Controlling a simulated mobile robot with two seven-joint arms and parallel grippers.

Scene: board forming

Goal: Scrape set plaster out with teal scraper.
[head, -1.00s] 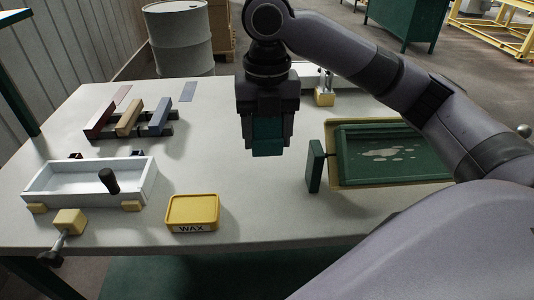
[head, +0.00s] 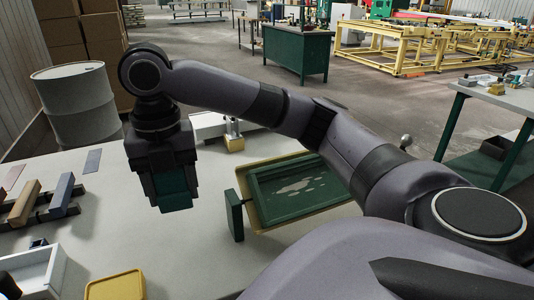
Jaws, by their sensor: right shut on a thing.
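My right gripper (head: 172,178) hangs above the table's left middle, pointing down. It is shut on the teal scraper (head: 175,201), which shows as a teal block between the fingers, clear of the table; how far it extends is partly hidden by the fingers. A dark green framed tray (head: 260,191) lies to the right of the gripper on a tan base. Pale patches of set plaster (head: 298,186) lie on its floor. My right forearm covers part of the tray's right side. My left gripper is not in view.
A green upright plate (head: 234,215) stands at the tray's left side. A yellow wax tin (head: 115,286) and a white box (head: 35,272) stand at the near left. Coloured bars (head: 62,194) lie at left. Bare tabletop (head: 175,245) lies below the gripper.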

